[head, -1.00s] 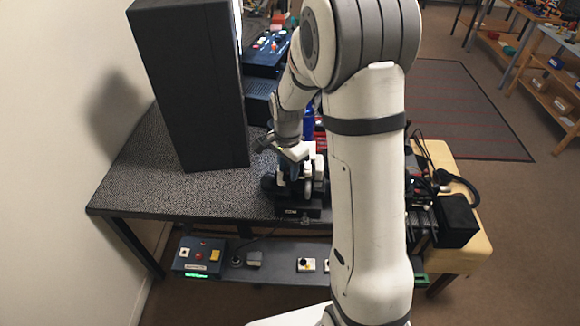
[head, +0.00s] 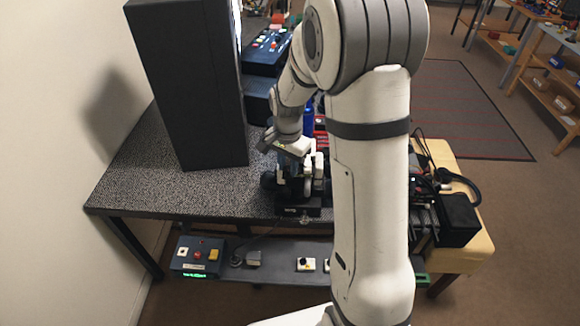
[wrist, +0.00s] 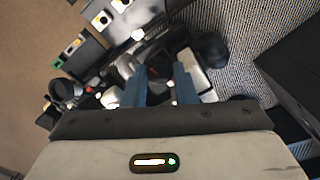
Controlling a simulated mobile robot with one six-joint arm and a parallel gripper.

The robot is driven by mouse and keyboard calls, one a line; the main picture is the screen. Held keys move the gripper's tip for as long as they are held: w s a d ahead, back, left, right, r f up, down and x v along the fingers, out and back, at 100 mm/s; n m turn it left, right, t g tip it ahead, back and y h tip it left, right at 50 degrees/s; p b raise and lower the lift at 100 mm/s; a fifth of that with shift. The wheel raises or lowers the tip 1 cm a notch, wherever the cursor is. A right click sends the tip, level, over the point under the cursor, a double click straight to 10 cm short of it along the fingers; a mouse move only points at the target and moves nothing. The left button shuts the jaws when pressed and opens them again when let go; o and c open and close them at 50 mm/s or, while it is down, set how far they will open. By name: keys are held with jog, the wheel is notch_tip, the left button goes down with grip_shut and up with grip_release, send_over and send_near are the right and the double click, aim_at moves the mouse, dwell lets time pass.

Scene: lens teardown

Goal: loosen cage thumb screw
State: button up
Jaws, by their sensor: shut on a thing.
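The caged camera rig (head: 296,188), dark with pale parts, stands near the front edge of the speckled table. My gripper (wrist: 158,80) is right over the rig, with its two blue fingers on either side of a dark part of it in the wrist view. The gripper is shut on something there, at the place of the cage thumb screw. The screw is too small and too covered by the fingers to make out. In the head view, the wrist hides the fingertips and the top of the rig.
A tall black panel (head: 190,85) stands left of the rig. A blue bottle (head: 309,118) is behind it. A black box (head: 458,220) and headphones (head: 462,186) lie at the right. A lower shelf holds a button box (head: 197,256). The table's left part is clear.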

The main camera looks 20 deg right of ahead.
jog(key=n, duration=0.2)
jog(key=n+b, duration=0.1)
jog(key=shift+s+a+f+n+b, duration=0.1)
jog(key=shift+f+n+b, duration=0.1)
jog(key=shift+n+b, duration=0.15)
jog(key=n+b, duration=0.1)
jog(key=n, duration=0.2)
jog(key=shift+n, duration=0.35)
jog(key=n+b, duration=0.1)
jog(key=n, duration=0.2)
jog(key=shift+n, duration=0.3)
jog(key=shift+s+n+b, duration=0.1)
jog(key=shift+n+b, duration=0.6)
jog(key=shift+n, duration=1.4)
jog(key=o, duration=1)
jog(key=shift+r, duration=0.15)
